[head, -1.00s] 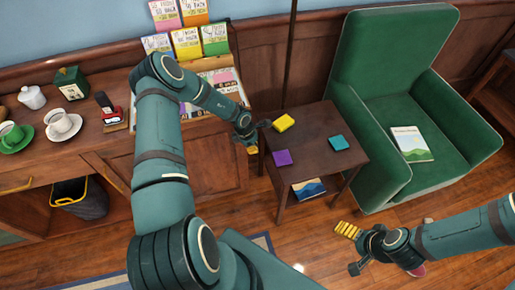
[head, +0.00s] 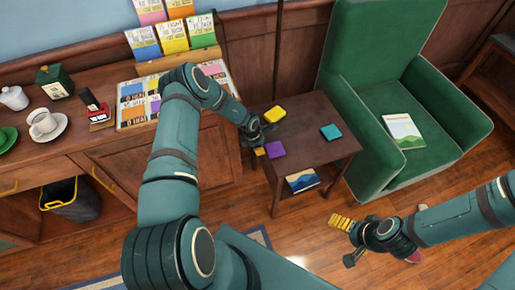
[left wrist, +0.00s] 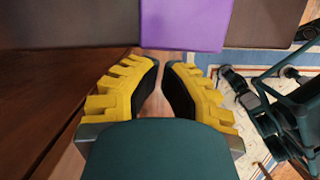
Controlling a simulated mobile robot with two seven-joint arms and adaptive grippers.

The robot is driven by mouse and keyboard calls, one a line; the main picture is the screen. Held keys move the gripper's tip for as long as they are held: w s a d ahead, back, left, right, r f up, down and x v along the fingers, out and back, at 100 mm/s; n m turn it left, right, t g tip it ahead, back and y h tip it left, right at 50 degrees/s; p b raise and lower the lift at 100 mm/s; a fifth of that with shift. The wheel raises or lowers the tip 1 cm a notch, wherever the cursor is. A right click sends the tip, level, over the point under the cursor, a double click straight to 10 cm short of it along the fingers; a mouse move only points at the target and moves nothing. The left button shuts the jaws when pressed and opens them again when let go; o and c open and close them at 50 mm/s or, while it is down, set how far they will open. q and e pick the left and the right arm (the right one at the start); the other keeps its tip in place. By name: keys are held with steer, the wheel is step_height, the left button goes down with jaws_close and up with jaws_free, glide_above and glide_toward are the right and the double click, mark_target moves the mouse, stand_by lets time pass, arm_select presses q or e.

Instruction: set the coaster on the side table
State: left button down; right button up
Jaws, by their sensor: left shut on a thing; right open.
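A flat purple square, which I take as the coaster (head: 275,150), is at the left edge of the dark wooden side table (head: 314,146). In the left wrist view the purple square (left wrist: 184,24) sticks out slightly past the table edge. My left gripper (head: 260,151) is at the table's left side, its fingertips at the purple square's near edge; it is shut on it, though the contact itself is hard to see. In the left wrist view its yellow fingers (left wrist: 161,64) are close together. My right gripper (head: 346,241) is open and empty over the floor.
A picture book (head: 302,181) is below the top. A green armchair (head: 385,110) stands close on the right, the wooden cabinet (head: 200,150) on the left.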

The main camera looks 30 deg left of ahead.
mark_target(277, 146)
arm_select(q)
steer(key=shift+d, duration=0.1)
steer(key=w+d+b, duration=0.3)
steer(key=w+d, duration=0.1)
steer(key=d, duration=0.1)
steer(key=shift+w+f+b, duration=0.15)
steer(key=shift+w+b, duration=0.1)
steer(key=shift+b, duration=0.1)
steer(key=shift+w+d, duration=0.15)
steer(key=shift+d, duration=0.15)
arm_select(e)
steer(key=f, duration=0.3)
steer(key=shift+w+f, duration=0.3)
steer(key=shift+f, duration=0.05)
arm_select(q)
steer(key=shift+r, duration=0.2)
